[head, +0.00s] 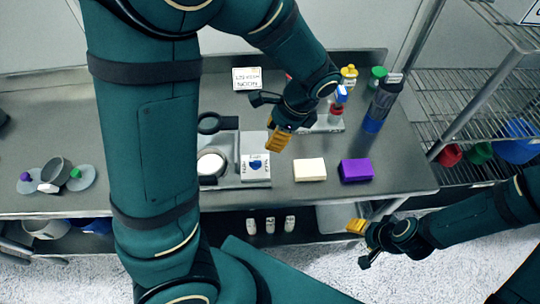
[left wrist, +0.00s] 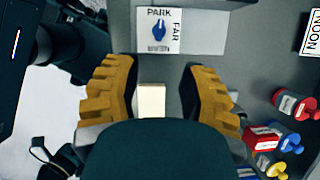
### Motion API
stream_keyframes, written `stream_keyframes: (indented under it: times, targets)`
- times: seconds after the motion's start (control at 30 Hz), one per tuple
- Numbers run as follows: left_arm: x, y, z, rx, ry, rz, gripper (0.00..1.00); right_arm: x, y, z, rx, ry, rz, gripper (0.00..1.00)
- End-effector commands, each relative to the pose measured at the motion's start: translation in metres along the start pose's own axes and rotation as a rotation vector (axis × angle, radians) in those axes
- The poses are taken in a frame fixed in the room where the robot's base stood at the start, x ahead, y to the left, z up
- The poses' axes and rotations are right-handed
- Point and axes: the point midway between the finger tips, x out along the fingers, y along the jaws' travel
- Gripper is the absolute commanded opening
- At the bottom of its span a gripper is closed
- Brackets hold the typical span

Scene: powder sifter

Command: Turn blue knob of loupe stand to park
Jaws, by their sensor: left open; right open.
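The loupe stand's white dial plate (head: 255,172) is on the table in the head view, with a blue knob (head: 256,163) on it. In the left wrist view the blue knob (left wrist: 160,30) sits on the dial plate (left wrist: 205,40), with PARK above it, FAR to its right and small unclear lettering below. Its exact pointing is hard to tell. My left gripper (head: 278,140) is open and empty, above and right of the plate; its yellow fingers (left wrist: 158,95) are apart in the wrist view. My right gripper (head: 357,227) is open, off the table's front edge.
A cream block (head: 310,170) and a purple block (head: 356,171) lie right of the plate. A black loupe ring (head: 209,123) stands left of my gripper. Several bottles, including a dark one (head: 383,100), stand at the right back. A wire shelf (head: 470,95) is further right.

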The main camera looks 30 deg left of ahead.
Motion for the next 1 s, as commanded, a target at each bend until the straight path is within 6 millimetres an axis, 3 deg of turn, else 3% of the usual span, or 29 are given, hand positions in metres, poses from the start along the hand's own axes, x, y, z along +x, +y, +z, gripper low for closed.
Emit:
stream_keyframes:
  times: [0.17,0.7,1.0]
  targets:
    - [0.019,0.0,0.0,0.003,-0.003,0.001,0.41,0.004,0.001,0.001,0.0,0.0,0.0,0.58]
    - [0.117,0.001,0.0,-0.001,-0.003,0.003,0.41,0.024,0.008,0.006,-0.002,-0.007,0.003,0.58]
    - [0.137,0.0,0.0,0.001,-0.001,0.0,0.41,0.027,0.009,0.008,-0.004,-0.012,0.002,0.58]
